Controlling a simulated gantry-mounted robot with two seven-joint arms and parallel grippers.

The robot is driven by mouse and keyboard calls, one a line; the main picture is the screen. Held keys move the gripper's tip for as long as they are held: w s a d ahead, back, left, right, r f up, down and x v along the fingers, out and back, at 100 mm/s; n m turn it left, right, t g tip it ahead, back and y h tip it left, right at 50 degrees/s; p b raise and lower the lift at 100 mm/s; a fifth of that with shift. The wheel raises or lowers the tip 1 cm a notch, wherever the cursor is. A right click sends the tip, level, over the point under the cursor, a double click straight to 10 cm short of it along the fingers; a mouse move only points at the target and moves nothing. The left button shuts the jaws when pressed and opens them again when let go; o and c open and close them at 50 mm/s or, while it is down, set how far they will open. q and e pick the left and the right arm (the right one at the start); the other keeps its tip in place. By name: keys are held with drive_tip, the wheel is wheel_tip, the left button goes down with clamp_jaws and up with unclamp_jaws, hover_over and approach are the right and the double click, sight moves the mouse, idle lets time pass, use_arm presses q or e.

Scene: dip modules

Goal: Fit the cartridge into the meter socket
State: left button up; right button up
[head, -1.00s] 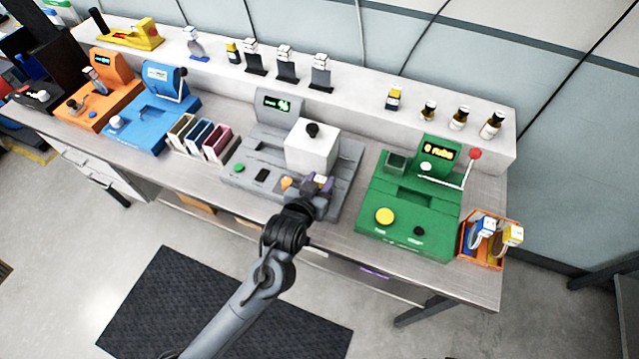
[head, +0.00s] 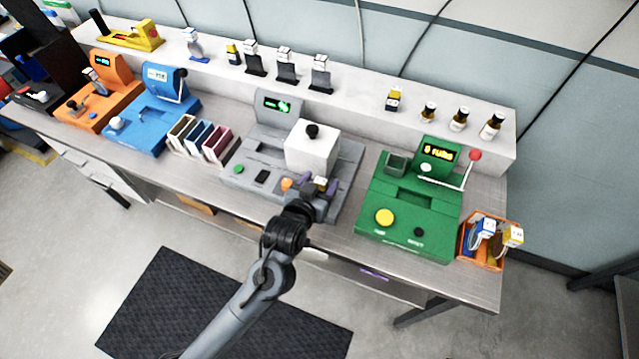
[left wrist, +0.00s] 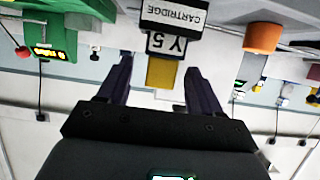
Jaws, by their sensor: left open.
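The grey meter (head: 262,150) stands mid-bench with a lit display and a white block (head: 312,148) with a black knob. My left gripper (head: 319,184) is at the meter's front right, its purple fingers apart. In the left wrist view, the fingers (left wrist: 158,66) stand either side of a yellow cartridge (left wrist: 161,73) labelled "Y 5", with gaps on both sides. A plate marked "CARTRIDGE" (left wrist: 173,14) is right beside the label. The cartridge appears to be at the socket; how deep it sits is hidden. My right gripper is not in view.
A green machine (head: 408,205) stands close to the right. An orange knob (left wrist: 262,38) is near the fingers. Slotted holders (head: 200,140) and a blue machine (head: 150,110) are to the left. An orange bin (head: 480,258) holds more cartridges. Bottles line the back shelf (head: 365,100).

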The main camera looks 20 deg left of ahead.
use_arm(q)
drive_tip(key=p+v, duration=0.2)
drive_tip(key=v, duration=1)
drive_tip(key=s+a+f+m+g, duration=0.1)
drive_tip(key=s+a+f+g, duration=0.1)
drive_tip(key=s+f+g, duration=0.3)
drive_tip(key=s+a+f+m+g, duration=0.1)
drive_tip(key=s+a+f+g, duration=0.2)
drive_tip(key=s, duration=0.8)
wheel_tip(320, 180, down, 3)
drive_tip(key=shift+s+a+f+g, duration=0.3)
drive_tip(key=shift+s+g, duration=0.1)
drive_tip(key=shift+g, duration=0.6)
drive_tip(key=shift+r, duration=0.15)
wheel_tip(320, 180, up, 27)
drive_tip(key=p, duration=2.7)
